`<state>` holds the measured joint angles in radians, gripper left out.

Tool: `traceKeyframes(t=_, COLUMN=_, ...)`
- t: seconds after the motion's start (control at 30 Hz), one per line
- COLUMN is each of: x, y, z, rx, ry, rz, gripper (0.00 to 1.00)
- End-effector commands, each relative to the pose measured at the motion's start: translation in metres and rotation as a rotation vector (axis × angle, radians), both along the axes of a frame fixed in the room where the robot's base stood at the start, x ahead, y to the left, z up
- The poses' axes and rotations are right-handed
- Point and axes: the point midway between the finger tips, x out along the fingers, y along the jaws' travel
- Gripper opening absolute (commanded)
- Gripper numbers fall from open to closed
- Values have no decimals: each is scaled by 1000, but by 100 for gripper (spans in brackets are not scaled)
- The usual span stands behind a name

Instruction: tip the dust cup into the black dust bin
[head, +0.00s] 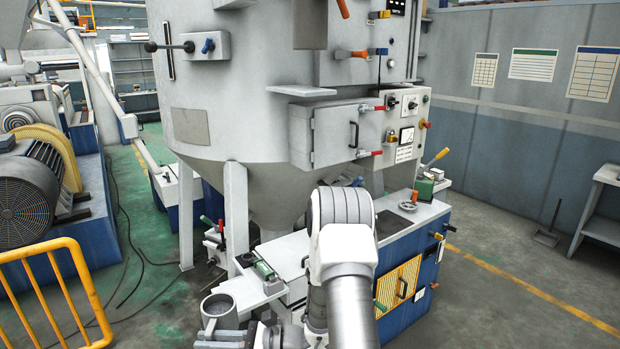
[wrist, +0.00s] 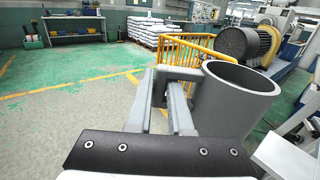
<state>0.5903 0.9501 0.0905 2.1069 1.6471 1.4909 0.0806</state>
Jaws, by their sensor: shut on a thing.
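The dust cup (head: 216,316) is a grey round cup at the bottom of the head view, left of my arm. Its open mouth faces up, and its inside looks grey; I cannot tell how much dust is in it. It also shows large at the right of the wrist view (wrist: 236,115), roughly upright. My gripper (wrist: 170,82) is shut on the cup's side handle, with the cup body beside the fingers. In the head view the gripper is at the bottom edge, mostly cut off. I cannot make out the black dust bin in either view.
A large grey hopper (head: 255,130) stands over a blue and white cabinet (head: 405,270) beside my arm. A yellow rail (head: 60,255) stands at left, near a motor (head: 30,195). Green floor (wrist: 60,105) is open at left in the wrist view.

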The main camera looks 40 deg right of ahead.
Motion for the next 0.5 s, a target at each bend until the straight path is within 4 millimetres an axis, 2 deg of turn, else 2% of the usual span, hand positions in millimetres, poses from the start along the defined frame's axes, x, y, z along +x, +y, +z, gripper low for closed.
traceKeyframes(t=0.03, x=0, y=0, z=-28, rx=-1, ry=-1, rz=0, gripper=0)
traceKeyframes(t=0.5, x=0, y=0, z=-142, rx=1, ry=-1, rz=1, gripper=0)
